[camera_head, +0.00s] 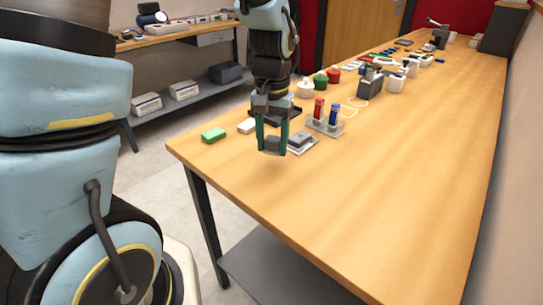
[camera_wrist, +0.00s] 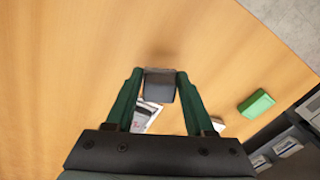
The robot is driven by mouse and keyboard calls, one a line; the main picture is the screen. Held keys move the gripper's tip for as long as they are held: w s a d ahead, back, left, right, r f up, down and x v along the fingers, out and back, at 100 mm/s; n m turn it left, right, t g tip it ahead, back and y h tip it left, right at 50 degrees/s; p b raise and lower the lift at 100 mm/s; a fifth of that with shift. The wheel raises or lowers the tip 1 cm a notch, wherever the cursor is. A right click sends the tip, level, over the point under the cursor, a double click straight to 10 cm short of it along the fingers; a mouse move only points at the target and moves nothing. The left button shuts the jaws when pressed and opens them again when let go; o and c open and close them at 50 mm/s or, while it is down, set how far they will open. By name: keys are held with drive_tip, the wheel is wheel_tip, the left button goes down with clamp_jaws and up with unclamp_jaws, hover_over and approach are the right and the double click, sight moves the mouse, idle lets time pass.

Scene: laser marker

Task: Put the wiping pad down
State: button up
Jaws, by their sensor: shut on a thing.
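My gripper (camera_head: 272,143) points down above the near end of the wooden table. Its two green fingers are shut on a dark grey block, which I take for the wiping pad (camera_wrist: 159,86). In the wrist view the pad sits between the fingertips of my gripper (camera_wrist: 159,76). In the head view the pad (camera_head: 273,149) shows low between the fingers, near the tabletop (camera_head: 385,185). I cannot tell whether it touches the table.
A green block (camera_head: 213,135) and a white block (camera_head: 247,125) lie to the left. A flat grey-and-white item (camera_head: 302,142) and a clear stand with red and blue cylinders (camera_head: 325,125) are close on the right. The tabletop's near right is clear.

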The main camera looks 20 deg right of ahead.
sight(273, 150)
drive_tip(key=shift+f, duration=1.95)
drive_tip(key=shift+f, duration=0.1)
drive_tip(key=o, duration=1.3)
wheel_tip(273, 150, up, 12)
drive_tip(key=shift+r, duration=0.1)
drive_tip(key=w+a+f+n, duration=0.1)
drive_tip(key=a+f+n, duration=0.2)
drive_tip(key=a, duration=0.9)
drive_tip(key=w+a+f+n+t, duration=0.1)
drive_tip(key=a+f+n, duration=0.2)
drive_tip(key=a, duration=0.9)
drive_tip(key=shift+a+t, duration=0.3)
drive_tip(key=shift+a, duration=0.05)
